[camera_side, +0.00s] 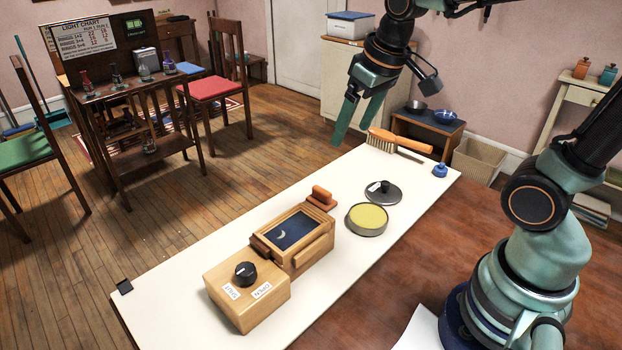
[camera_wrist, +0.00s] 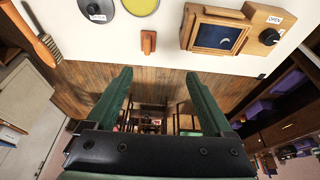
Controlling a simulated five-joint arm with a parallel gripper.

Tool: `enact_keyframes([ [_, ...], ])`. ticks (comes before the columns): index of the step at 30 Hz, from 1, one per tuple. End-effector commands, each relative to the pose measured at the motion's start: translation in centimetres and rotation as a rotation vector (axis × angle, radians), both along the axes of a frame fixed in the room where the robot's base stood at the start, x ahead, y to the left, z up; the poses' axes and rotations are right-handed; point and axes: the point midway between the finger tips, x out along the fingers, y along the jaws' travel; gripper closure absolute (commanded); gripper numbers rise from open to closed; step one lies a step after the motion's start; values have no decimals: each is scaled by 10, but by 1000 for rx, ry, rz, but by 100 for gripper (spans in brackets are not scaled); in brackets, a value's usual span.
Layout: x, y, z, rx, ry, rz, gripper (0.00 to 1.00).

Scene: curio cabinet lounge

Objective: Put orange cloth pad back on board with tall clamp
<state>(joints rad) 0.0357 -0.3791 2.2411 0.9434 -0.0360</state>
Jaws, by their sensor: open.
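No plainly cloth orange pad shows. The closest match is a small orange-brown block with a raised grip (camera_side: 321,198), beside the moon-picture frame; the wrist view shows it too (camera_wrist: 148,42). I cannot tell whether it is cloth. The white board (camera_side: 178,292) lies along the table, with a small black clip (camera_side: 125,287) at its near-left corner, also in the wrist view (camera_wrist: 262,76). No tall clamp is distinguishable. My gripper (camera_side: 352,136) is open and empty, raised above the far side of the board; its fingers frame floor in the wrist view (camera_wrist: 157,76).
The board's left front part is clear.

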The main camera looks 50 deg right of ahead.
Motion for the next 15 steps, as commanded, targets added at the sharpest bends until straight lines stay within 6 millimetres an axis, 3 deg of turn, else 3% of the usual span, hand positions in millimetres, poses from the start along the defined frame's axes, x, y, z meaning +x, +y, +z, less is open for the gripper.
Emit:
enact_keyframes([
  [6,-36,9,6,7,-113,3,14],
  [15,-49,12,3,12,-156,2,14],
])
